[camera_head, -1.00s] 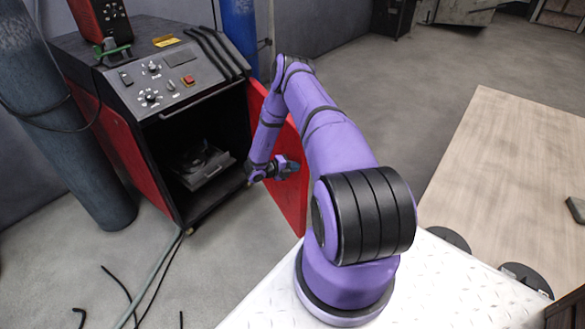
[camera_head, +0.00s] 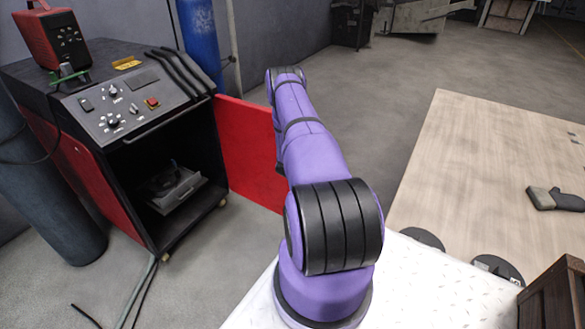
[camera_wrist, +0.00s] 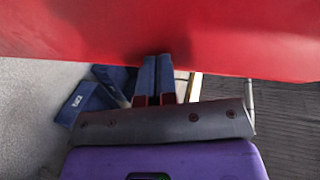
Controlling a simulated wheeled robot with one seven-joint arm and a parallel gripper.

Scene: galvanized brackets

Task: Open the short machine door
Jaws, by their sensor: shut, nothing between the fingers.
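The short machine door (camera_head: 250,150) is a red panel standing swung wide open at the right side of the black and red machine (camera_head: 128,140). The machine's dark front compartment is exposed. In the wrist view the red door (camera_wrist: 240,35) fills the top of the picture. My gripper (camera_wrist: 154,62) is shut and empty, its blue fingertips close together at the door's lower edge in the picture. I cannot tell whether they touch the door. In the head view my gripper is hidden behind my purple arm.
A blue cylinder (camera_head: 198,45) stands behind the machine, and a dark cylinder (camera_head: 50,205) at its left. A red device (camera_head: 52,35) sits on top. A light wooden table (camera_head: 470,180) bears a dark object (camera_head: 555,199) at right. Cables lie on the floor.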

